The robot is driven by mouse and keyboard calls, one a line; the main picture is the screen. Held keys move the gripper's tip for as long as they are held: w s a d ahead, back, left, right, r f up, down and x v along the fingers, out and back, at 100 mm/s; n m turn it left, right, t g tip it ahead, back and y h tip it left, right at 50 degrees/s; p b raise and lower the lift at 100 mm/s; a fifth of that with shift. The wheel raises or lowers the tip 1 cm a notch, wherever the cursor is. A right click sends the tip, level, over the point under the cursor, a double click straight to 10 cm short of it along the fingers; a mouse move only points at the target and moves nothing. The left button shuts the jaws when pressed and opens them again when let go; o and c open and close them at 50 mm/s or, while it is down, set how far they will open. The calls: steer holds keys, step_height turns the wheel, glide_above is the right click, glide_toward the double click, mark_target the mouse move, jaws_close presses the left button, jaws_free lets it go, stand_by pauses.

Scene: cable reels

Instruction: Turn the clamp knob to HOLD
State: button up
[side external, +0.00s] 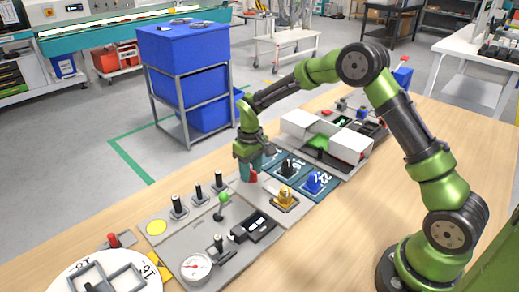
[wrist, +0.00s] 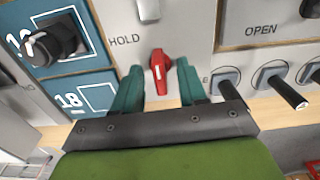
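The clamp knob is red (wrist: 159,72) and sits on a grey panel in the wrist view. The word HOLD (wrist: 124,40) is printed to its left, and a label to its right is mostly covered by a finger, with only a final E showing. The knob's white mark is at its top end. My gripper (wrist: 160,72) is open, with one teal finger on each side of the knob and a visible gap on both sides. In the side external view my gripper (side external: 249,172) is low over the panel, and the red knob (side external: 254,176) shows partly beside the fingers.
Several black posts (side external: 198,190) and a green-topped lever (side external: 223,200) stand nearby on the panel. A black knob (wrist: 47,44) on a teal tile is left of the clamp knob. Blue (side external: 314,182) and yellow (side external: 285,197) knobs and white blocks (side external: 350,145) are close.

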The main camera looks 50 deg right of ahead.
mark_target(251, 170)
step_height(251, 170, up, 7)
stand_by(0.5)
